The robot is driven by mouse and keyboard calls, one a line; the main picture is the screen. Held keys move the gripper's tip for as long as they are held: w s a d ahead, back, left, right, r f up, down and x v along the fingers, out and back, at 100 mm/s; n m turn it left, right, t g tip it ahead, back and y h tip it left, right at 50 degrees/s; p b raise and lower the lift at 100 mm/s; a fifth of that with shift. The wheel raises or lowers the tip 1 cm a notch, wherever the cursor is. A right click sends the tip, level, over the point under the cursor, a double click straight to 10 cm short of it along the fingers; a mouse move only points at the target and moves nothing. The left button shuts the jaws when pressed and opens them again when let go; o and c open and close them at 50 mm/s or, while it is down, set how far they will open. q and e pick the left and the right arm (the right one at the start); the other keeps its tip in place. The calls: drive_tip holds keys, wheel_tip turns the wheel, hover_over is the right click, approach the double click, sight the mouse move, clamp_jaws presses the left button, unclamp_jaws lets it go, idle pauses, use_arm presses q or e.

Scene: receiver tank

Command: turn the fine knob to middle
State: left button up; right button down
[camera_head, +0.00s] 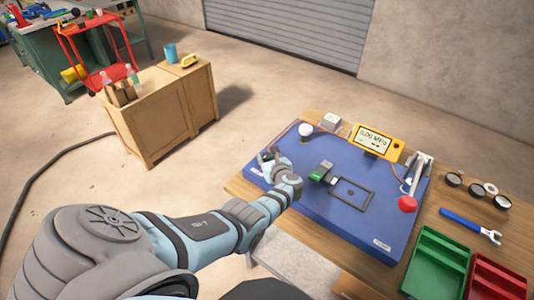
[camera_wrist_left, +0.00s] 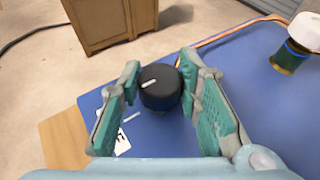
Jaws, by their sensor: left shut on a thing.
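The fine knob (camera_wrist_left: 160,88) is a black round knob with a white pointer line on its top, seen in the left wrist view. The pointer line lies slanted, near level in that view. A white label with dark print, partly hidden, lies beside the left finger. My right gripper is not in view.
A white-capped knob (camera_head: 306,130) stands near the gripper. A yellow meter (camera_head: 376,142), a red-ball lever (camera_head: 407,203), a green block (camera_head: 317,176) and a dark frame (camera_head: 351,194) are on or by the board. A wrench (camera_head: 470,225) and green tray (camera_head: 437,262) lie right.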

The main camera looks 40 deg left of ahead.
use_arm(q)
drive_tip(key=o, duration=1.2)
drive_tip(key=shift+c, duration=0.2)
drive_tip(key=v, duration=1.2)
drive_tip(key=shift+s, duration=0.1)
drive_tip(key=shift+f, duration=0.1)
